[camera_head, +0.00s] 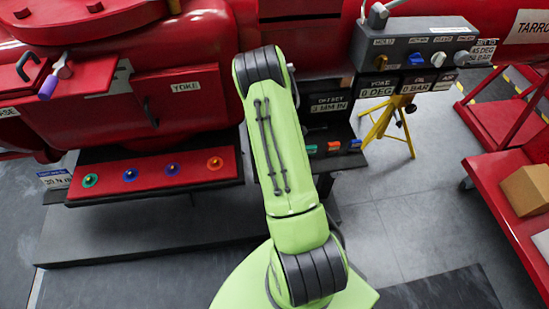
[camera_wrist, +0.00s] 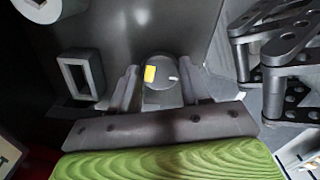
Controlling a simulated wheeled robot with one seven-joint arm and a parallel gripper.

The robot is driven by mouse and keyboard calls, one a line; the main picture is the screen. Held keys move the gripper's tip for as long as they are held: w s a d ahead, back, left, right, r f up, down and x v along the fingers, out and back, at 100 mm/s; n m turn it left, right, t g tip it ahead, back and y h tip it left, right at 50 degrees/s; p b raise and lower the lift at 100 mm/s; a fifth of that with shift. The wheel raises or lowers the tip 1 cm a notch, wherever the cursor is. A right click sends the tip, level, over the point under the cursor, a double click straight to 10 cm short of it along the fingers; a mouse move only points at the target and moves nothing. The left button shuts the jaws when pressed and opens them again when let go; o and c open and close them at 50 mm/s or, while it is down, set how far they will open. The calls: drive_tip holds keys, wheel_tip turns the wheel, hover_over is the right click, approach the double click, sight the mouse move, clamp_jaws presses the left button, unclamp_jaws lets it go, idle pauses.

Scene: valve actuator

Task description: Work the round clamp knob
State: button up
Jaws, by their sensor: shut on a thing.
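In the wrist view, a round grey knob (camera_wrist: 160,72) with a yellow mark on its face sits between the two dark fingers of my gripper (camera_wrist: 158,84). The fingers are shut on it, one on each side. A small pale mark also shows on the knob's face. In the head view, my green arm reaches up to the red machine and hides both the gripper and the knob.
In the wrist view, a grey rectangular frame (camera_wrist: 80,75) is at left and dark perforated links (camera_wrist: 285,50) at right. The head view shows a grey control box (camera_head: 415,48), a yellow stand (camera_head: 388,125), a red panel (camera_head: 205,170) with several coloured knobs, and a cardboard box (camera_head: 527,190).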

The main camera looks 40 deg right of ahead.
idle(0.3)
drive_tip(key=o, duration=1.1)
drive_tip(key=shift+c, duration=0.2)
wheel_tip(320, 180, up, 16)
drive_tip(key=p, duration=0.4)
drive_tip(key=shift+f+p, duration=0.15)
drive_tip(key=shift+p, duration=0.15)
